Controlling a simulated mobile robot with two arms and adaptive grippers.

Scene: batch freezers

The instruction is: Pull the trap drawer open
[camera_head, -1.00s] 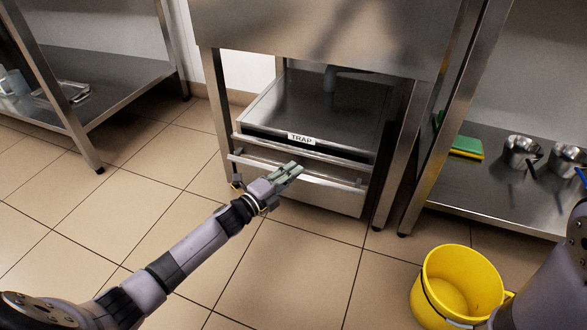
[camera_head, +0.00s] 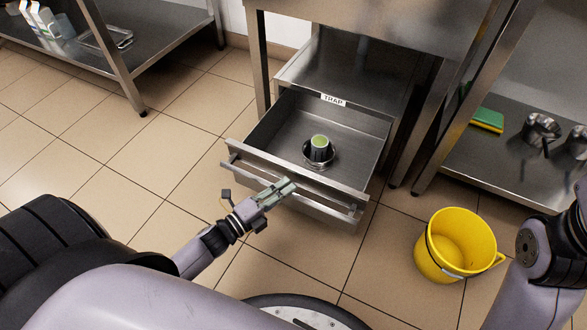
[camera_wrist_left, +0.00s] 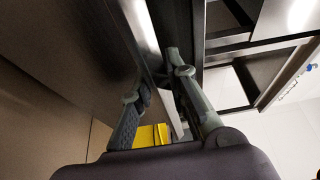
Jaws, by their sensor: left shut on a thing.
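The trap drawer (camera_head: 277,130) is a steel drawer under the cabinet, below a white TRAP label (camera_head: 333,100). It stands pulled well out, with its inside in view. A bar handle (camera_head: 328,200) runs along its front. My left gripper (camera_head: 284,188) is at the middle of this handle, shut on it. In the left wrist view its two fingers (camera_wrist_left: 157,100) reach in beside the drawer front; the grasp itself is partly hidden there. A round metal part with a green top (camera_head: 319,147) stands inside the drawer. Only part of my right arm shows; its gripper is out of view.
A yellow bucket (camera_head: 457,243) stands on the tiled floor to the right of the drawer. A steel shelf at right (camera_head: 478,170) holds a green and yellow sponge (camera_head: 487,120) and metal pots (camera_head: 540,131). Another steel shelf (camera_head: 80,71) is at left. The floor left of the drawer is free.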

